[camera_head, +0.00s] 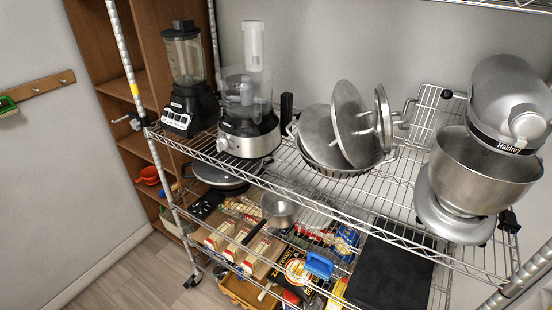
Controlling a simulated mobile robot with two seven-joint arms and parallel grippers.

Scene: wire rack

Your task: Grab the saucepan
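A small grey metal saucepan (280,211) shows through the wires of the upper shelf. It sits among food packets on the level below, near the middle of the rack. What looks like its handle points toward the lower left. The shelf wires partly cover it. Neither of my grippers is in this view.
The wire rack's upper shelf (400,208) carries a blender (186,80), a food processor (247,120), a pot with metal lids (352,130) and a stand mixer (482,160). Below are food boxes, a dark flat board (390,275) and a blue-handled item (319,265).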

